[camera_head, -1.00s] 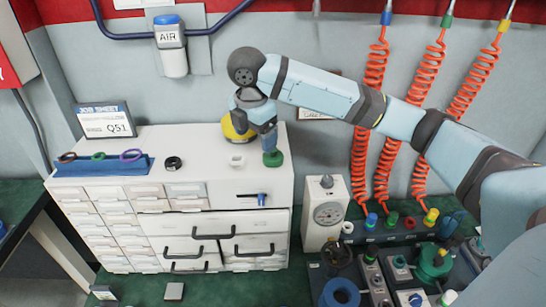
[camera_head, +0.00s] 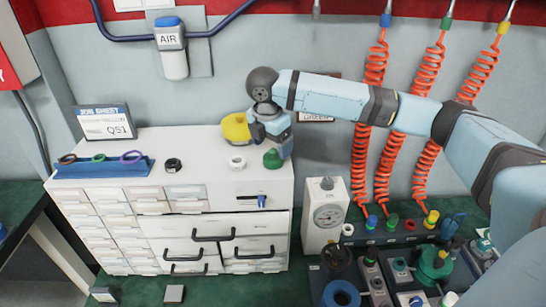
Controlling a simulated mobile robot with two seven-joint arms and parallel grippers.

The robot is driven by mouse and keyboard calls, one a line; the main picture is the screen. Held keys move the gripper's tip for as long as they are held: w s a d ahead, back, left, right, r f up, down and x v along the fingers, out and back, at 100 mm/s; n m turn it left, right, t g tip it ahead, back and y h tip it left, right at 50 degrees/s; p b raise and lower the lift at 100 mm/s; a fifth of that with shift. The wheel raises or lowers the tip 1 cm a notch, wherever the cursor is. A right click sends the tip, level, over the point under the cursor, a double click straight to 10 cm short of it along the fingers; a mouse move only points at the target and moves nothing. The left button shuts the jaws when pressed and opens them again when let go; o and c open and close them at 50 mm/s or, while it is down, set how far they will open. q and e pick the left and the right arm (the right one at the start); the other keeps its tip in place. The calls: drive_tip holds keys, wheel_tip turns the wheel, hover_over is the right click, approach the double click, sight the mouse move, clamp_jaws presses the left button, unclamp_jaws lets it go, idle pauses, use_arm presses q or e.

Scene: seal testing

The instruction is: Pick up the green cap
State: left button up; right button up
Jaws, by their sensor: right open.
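The green cap (camera_head: 272,160) stands on the white top of the drawer cabinet, near its right front corner. My right gripper (camera_head: 277,146) reaches in from the right and is low over the cabinet top, just behind and above the cap. Its jaws are open, with one dark finger toward the yellow thing and one close to the cap's right side. The cap shows almost whole in front of the gripper. I cannot tell whether a finger touches it. My left gripper is not in view.
A yellow round thing (camera_head: 236,127) sits just left of the gripper. A white ring (camera_head: 237,163) and a black ring (camera_head: 173,165) lie left of the cap. A blue rack (camera_head: 103,168) is farther left. A gauge box (camera_head: 325,215) stands right of the cabinet.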

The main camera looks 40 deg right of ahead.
sight(273, 151)
drive_tip(key=f, duration=0.2)
drive_tip(key=d+f, duration=0.1)
drive_tip(key=f, duration=0.1)
drive_tip(key=shift+w, duration=0.15)
drive_tip(key=shift+a, duration=0.1)
drive_tip(key=c, duration=0.8)
drive_tip(key=shift+c, duration=0.2)
drive_tip(key=shift+r, duration=0.2)
